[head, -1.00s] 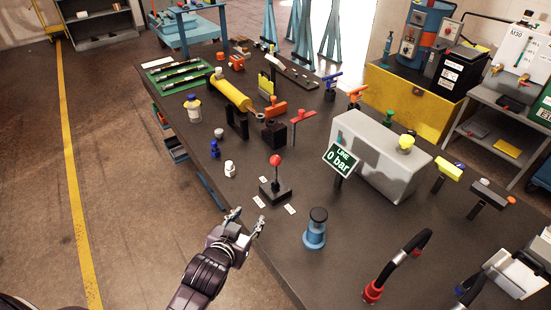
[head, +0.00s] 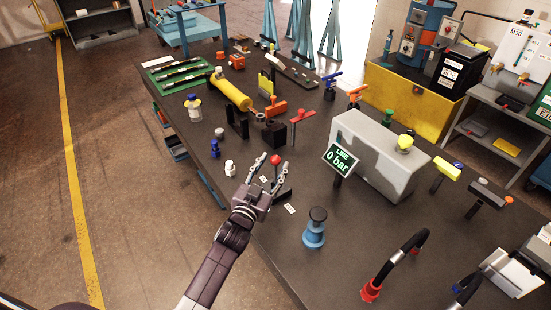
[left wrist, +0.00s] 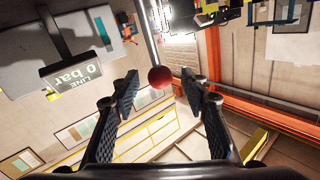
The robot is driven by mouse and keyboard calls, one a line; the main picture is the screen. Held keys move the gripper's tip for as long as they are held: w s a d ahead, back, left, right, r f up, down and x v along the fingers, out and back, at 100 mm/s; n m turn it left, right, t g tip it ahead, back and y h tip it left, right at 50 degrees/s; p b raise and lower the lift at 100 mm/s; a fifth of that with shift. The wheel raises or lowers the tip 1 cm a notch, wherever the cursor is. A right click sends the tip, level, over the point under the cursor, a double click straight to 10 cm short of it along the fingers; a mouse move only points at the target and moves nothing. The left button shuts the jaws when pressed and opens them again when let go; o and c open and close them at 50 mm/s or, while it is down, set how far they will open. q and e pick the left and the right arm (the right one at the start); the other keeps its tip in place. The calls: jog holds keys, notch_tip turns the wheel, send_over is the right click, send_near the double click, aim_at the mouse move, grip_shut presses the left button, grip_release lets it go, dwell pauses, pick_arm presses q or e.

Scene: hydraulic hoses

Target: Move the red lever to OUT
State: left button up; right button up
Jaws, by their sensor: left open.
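The red lever (head: 276,160) shows its round red knob at the near left part of the dark workbench. Its black base (head: 284,194) is partly hidden behind my left gripper. My left gripper (head: 268,168) is open, with its two fingers pointing toward the lever and one on each side of the knob in the head view. In the left wrist view the red knob (left wrist: 160,77) on its thin rod appears ahead of and between the open fingers (left wrist: 160,88), with gaps on both sides. I cannot tell how far the knob is in depth. A small white label (head: 290,208) lies beside the base.
The LINE 0 bar sign (head: 341,159) stands right of the lever, in front of a grey box (head: 375,150). A blue cylinder (head: 315,230) stands nearer, and white (head: 230,169) and blue (head: 215,148) small items stand left.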

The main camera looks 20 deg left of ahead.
pick_arm(q)
jog(key=shift+w+d, duration=0.1)
jog(key=shift+w, duration=1.25)
grip_shut()
